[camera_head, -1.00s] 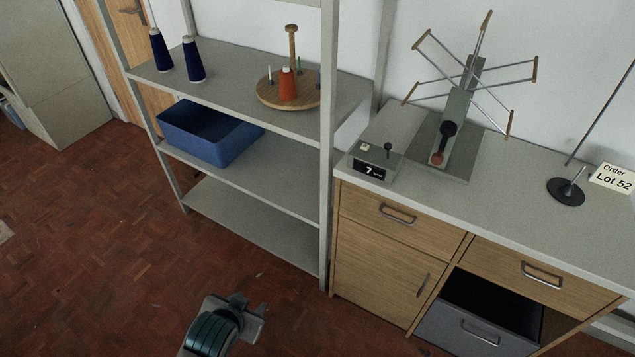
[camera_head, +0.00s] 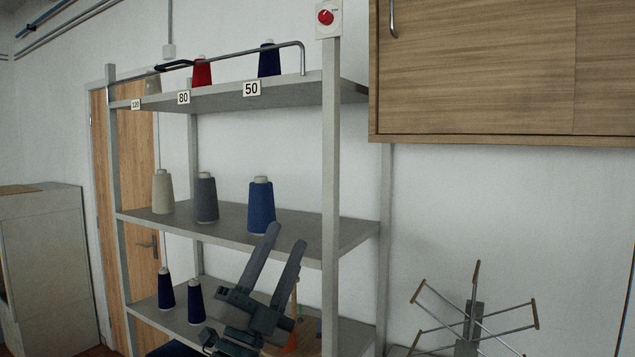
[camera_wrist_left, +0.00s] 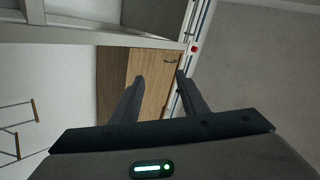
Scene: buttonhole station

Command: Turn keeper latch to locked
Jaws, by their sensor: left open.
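A round red knob (camera_head: 325,17) sits on a small white plate at the top of the shelf's front right post. It looks like the keeper latch, but its markings are too small to read. It also shows as a small red spot (camera_wrist_left: 194,48) in the left wrist view, beyond the fingertips. A metal bar (camera_head: 240,53) with a black grip runs above the top shelf. My left gripper (camera_head: 286,236) is open and empty, pointing up in front of the middle shelf, below and left of the knob. Its two fingers also show in the left wrist view (camera_wrist_left: 160,82). My right gripper is not in view.
The top shelf (camera_head: 300,91) holds several cones behind the bar. White, grey and blue cones (camera_head: 260,205) stand on the middle shelf. A wooden wall cabinet (camera_head: 480,70) is right of the post. A winder with spokes (camera_head: 473,315) stands lower right.

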